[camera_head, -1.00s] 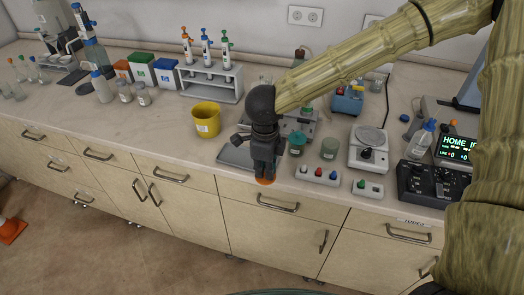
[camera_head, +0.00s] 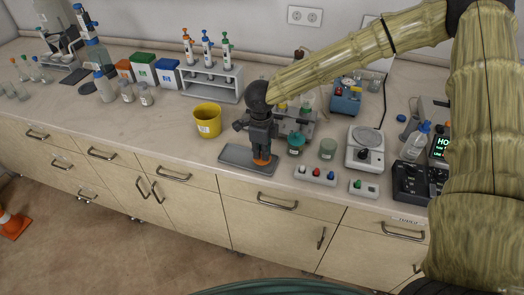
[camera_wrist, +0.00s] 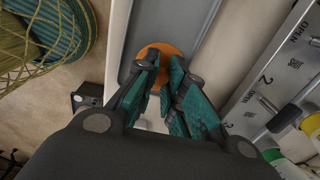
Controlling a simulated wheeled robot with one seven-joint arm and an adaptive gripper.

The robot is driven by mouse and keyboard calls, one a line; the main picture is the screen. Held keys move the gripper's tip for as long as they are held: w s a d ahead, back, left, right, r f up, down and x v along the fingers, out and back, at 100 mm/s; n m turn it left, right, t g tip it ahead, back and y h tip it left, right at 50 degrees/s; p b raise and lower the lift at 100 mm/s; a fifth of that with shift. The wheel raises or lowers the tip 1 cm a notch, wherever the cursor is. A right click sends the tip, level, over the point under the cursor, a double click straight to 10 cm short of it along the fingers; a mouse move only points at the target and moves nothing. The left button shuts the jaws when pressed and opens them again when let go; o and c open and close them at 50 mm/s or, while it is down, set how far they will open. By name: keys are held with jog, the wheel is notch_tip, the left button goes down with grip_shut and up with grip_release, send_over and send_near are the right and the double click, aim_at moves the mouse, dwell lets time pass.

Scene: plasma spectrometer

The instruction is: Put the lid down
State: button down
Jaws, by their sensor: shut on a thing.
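An orange round lid (camera_head: 262,161) is at the tips of my gripper (camera_head: 262,150), over the right part of a grey flat tray (camera_head: 236,154) at the bench's front edge. In the wrist view the orange lid (camera_wrist: 160,50) shows between and beyond the teal fingers of my gripper (camera_wrist: 165,64), which is shut on it. The grey tray (camera_wrist: 196,18) lies beneath it there. The fingers hide part of the lid. I cannot tell whether the lid touches the tray.
A yellow bucket (camera_head: 207,122) stands behind the tray to the left. A teal-topped jar (camera_head: 296,146) and a greenish jar (camera_head: 328,149) stand to the right, with a button box (camera_head: 316,175) in front.

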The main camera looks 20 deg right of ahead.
jog(key=shift+f, duration=0.55)
jog(key=c, duration=1.5)
grip_release()
jog(key=shift+f, duration=0.1)
notch_tip(320, 180, up, 12)
jog(key=b, duration=0.2)
jog(key=shift+s+a, duration=0.2)
jog(key=shift+s, duration=0.1)
